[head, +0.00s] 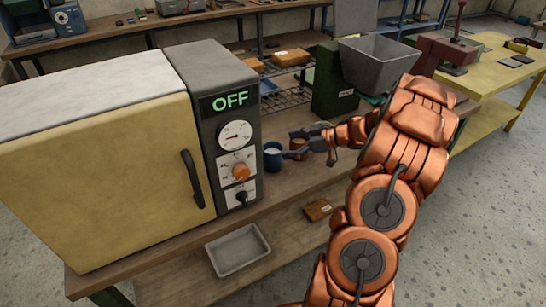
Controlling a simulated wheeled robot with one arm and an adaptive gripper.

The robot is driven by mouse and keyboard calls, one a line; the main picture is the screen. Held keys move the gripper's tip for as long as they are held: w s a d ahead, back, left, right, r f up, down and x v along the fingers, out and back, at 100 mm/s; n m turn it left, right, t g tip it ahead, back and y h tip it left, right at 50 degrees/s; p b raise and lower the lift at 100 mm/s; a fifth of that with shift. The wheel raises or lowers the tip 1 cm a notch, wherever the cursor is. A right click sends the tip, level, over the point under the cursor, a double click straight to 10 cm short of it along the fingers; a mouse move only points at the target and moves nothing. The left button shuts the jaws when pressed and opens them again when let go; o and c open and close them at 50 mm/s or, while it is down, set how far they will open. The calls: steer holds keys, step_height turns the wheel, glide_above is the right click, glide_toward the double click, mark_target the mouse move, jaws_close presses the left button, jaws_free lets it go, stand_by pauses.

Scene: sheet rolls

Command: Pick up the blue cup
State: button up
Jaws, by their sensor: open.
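My gripper (295,144) comes in from the right, level with the cup. It is open, and its fingertips are close to the cup's right side. I cannot tell whether they touch it. An orange-brown cup (298,146) stands just right of and behind the blue cup, partly hidden by my gripper's fingers.
A cream oven (110,180) with a grey control panel reading OFF stands left of the cup. A grey metal tray (237,249) and a small brown box (317,210) lie in front. A green machine with a grey hopper (377,63) stands behind my arm.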

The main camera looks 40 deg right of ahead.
mark_target(273, 148)
steer(key=shift+p+x, duration=0.5)
steer(key=shift+x, duration=2.35)
steer(key=shift+s+a+f, duration=0.1)
steer(key=shift+s, duration=0.05)
steer(key=shift+c, duration=0.4)
steer(key=c, duration=1.2)
